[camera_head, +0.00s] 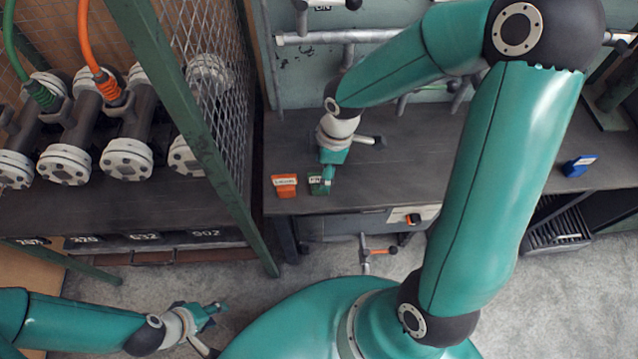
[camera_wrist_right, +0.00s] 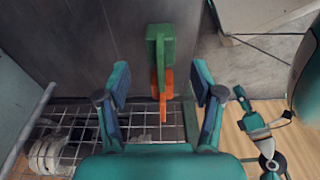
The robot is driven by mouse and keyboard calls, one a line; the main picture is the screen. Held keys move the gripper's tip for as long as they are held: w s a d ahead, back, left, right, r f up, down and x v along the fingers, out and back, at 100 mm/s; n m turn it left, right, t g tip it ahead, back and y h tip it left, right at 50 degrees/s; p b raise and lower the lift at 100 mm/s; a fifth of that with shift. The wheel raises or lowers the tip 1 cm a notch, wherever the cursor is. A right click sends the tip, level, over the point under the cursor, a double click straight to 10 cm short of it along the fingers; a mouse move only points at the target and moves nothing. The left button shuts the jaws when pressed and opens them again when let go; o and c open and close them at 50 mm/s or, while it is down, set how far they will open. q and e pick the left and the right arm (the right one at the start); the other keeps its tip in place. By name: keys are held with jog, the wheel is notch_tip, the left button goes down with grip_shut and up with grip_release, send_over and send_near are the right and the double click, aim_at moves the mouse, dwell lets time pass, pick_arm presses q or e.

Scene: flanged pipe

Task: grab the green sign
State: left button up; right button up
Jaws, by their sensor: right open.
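The green sign (camera_head: 316,186) stands near the front edge of the dark bench, just right of the orange sign. My right gripper (camera_head: 328,172) is above and close beside the green sign and partly covers it in the head view. In the right wrist view the green sign (camera_wrist_right: 160,48) lies ahead, between the lines of the two spread fingers. My right gripper (camera_wrist_right: 162,84) is open, with nothing between its fingers. I cannot tell whether it touches the sign. My left gripper (camera_head: 213,311) is low over the floor, far from the sign; its jaw opening is unclear.
The orange sign (camera_head: 285,186) stands close to the left of the green one. A blue sign (camera_head: 579,166) is at the bench's right. A mesh fence with a green post (camera_head: 205,145) is on the left, before flanged pipes (camera_head: 126,158). A valve handle (camera_head: 378,251) shows below the bench.

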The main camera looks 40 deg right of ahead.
aim_at(318, 181)
jog(key=f, duration=0.1)
jog(key=f+b, duration=0.1)
jog(key=f, duration=0.1)
jog(key=a+f, duration=0.1)
jog(key=f, duration=0.1)
jog(key=shift+w, duration=0.25)
grip_shut()
jog(key=shift+r, duration=0.2)
